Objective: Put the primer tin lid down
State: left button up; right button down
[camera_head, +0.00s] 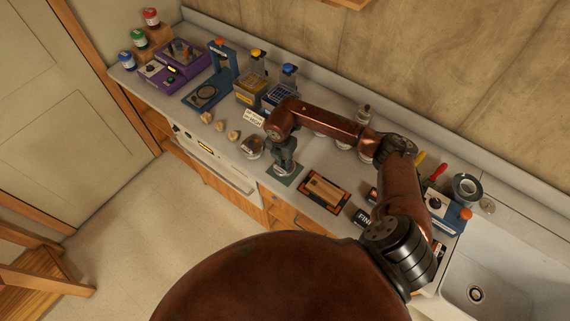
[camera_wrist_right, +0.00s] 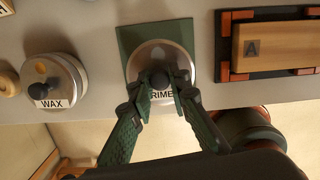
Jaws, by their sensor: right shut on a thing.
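The primer tin lid (camera_wrist_right: 150,54) is a round, silvery disc with a dark knob (camera_wrist_right: 160,78) at its middle. A white label, partly covered by my fingers and reading "RIME", shows at its near edge. My right gripper (camera_wrist_right: 162,92) is shut on the knob from above; it also shows in the head view (camera_head: 284,161). The lid is over a green square mat (camera_wrist_right: 128,38), which also shows in the head view (camera_head: 297,178). I cannot tell whether the lid touches the mat or what is under it. My left gripper is not in view.
A tin labelled WAX (camera_wrist_right: 55,80) stands left of the mat. A wooden block marked A (camera_wrist_right: 275,46) lies in a dark tray with orange corners on the right. The counter's front edge is close to the mat. A sink (camera_head: 505,280) is at the far right.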

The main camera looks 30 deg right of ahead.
aim_at(283, 163)
jog(key=shift+w+d+f, duration=0.15)
jog(key=shift+d+f, duration=0.05)
jog(key=shift+f, duration=0.2)
jog(key=shift+w+d+f, duration=0.15)
jog(key=shift+f, duration=0.25)
notch_tip(283, 163, down, 3)
jog(key=shift+r+p, duration=0.2)
jog(key=shift+p, duration=0.4)
jog(key=shift+f, duration=0.1)
jog(key=c, duration=1.8)
grip_release()
jog(key=r, duration=0.4)
jog(key=r+b, duration=0.1)
jog(key=r, duration=0.3)
jog(key=a+r+b, duration=0.1)
jog(key=r, duration=0.3)
jog(key=shift+s+a, duration=0.1)
jog(key=shift+s, duration=0.2)
